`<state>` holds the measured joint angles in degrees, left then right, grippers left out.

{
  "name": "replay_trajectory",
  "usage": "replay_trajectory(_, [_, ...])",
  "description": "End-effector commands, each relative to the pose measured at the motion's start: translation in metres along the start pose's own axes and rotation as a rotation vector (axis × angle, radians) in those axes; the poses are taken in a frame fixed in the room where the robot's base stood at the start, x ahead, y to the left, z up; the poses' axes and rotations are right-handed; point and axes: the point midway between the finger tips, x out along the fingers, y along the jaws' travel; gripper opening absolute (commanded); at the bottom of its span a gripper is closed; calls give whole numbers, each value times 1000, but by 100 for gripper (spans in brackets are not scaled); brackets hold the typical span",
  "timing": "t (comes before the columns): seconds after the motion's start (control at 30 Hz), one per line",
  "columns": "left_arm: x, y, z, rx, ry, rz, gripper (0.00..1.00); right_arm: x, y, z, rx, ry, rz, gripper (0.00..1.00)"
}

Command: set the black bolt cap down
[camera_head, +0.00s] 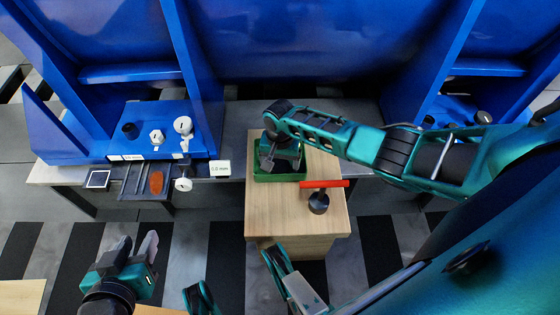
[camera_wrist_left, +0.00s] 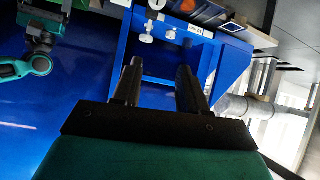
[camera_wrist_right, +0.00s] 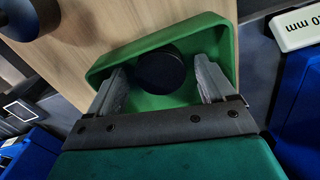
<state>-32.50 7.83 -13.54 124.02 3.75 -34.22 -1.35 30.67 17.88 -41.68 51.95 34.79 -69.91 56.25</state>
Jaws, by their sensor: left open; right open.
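The black bolt cap (camera_wrist_right: 162,72) lies in the green tray (camera_wrist_right: 226,50), between the fingers of my right gripper (camera_wrist_right: 160,82). The fingers are open, with a gap visible on either side of the cap. In the head view, the right gripper (camera_head: 272,158) reaches down into the green tray (camera_head: 280,178) and hides the cap. My left gripper (camera_head: 135,245) is open and empty at the lower left. It also shows in the left wrist view (camera_wrist_left: 160,75), with nothing between its fingers.
The tray stands on a wooden block (camera_head: 290,222), beside a red-handled black tool (camera_head: 320,190). A blue fixture (camera_head: 170,112) at left carries a black part (camera_head: 130,130) and white parts. A small shelf with an orange piece (camera_head: 156,183) and a white label (camera_head: 220,168) lies in front.

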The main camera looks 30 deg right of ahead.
Motion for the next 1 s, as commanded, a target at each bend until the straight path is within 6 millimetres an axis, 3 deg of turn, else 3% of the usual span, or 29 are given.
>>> replay_trajectory(0.17, [-3, 0, -5, -1, 1, -2, 43, -11, 0, 0, -1, 0, 0, 83])
replay_trajectory(0.4, [-16, -4, -21, -2, 10, -20, 43, -62, 0, 0, 0, 1, -1, 83])
replay_trajectory(0.7, [-27, -11, -20, 6, -3, -40, 43, -114, 0, 0, -1, 0, -1, 83])
replay_trajectory(0.87, [-29, -12, -21, 10, -4, -41, 43, -122, 0, 2, -7, 0, -4, 83])
replay_trajectory(1.0, [-29, -13, -20, 13, -4, -41, 43, -112, -8, 23, -87, 14, -63, 83])
